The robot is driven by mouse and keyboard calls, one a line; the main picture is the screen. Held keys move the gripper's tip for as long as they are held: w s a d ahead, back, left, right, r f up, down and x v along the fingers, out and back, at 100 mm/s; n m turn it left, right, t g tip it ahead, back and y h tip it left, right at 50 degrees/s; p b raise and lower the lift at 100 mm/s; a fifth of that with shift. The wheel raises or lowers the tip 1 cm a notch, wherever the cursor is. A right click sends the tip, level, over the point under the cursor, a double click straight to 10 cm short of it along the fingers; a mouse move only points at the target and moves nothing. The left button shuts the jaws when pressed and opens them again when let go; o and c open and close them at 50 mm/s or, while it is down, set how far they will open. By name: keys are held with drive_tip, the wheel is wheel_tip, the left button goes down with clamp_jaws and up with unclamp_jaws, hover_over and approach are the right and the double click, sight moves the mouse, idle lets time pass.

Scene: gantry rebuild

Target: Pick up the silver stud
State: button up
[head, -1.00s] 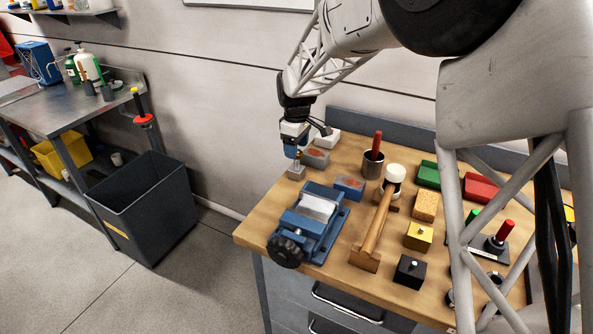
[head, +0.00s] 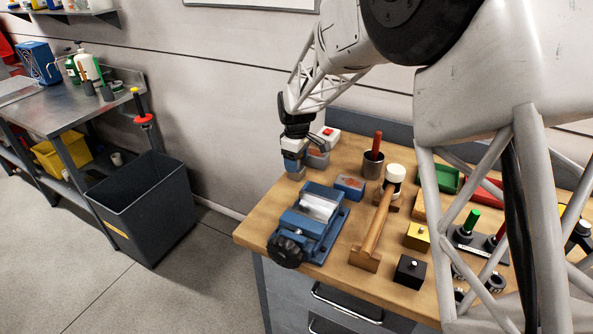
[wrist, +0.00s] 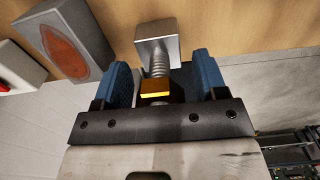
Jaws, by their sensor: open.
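The silver stud (wrist: 160,68) is a threaded rod rising from a small silver block (wrist: 157,42), as the wrist view shows. A brass-coloured nut (wrist: 155,87) sits on the stud's near end. My gripper (wrist: 164,76) is open, with one blue finger on each side of the stud and nut. Gaps show between the fingers and the stud. In the head view my gripper (head: 294,162) points down over the block at the bench's back left corner. The stud itself is hidden there behind the fingers.
A grey block with an orange oval (wrist: 65,45) stands close beside the gripper. A white box with a red button (head: 328,137) is behind it. A blue vise (head: 305,226) and a blue block (head: 349,187) stand in front, with a mallet (head: 376,225) farther right.

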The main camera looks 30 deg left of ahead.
clamp_jaws()
idle(0.5)
drive_tip(key=shift+r, duration=0.15)
drive_tip(key=shift+r, duration=4.9)
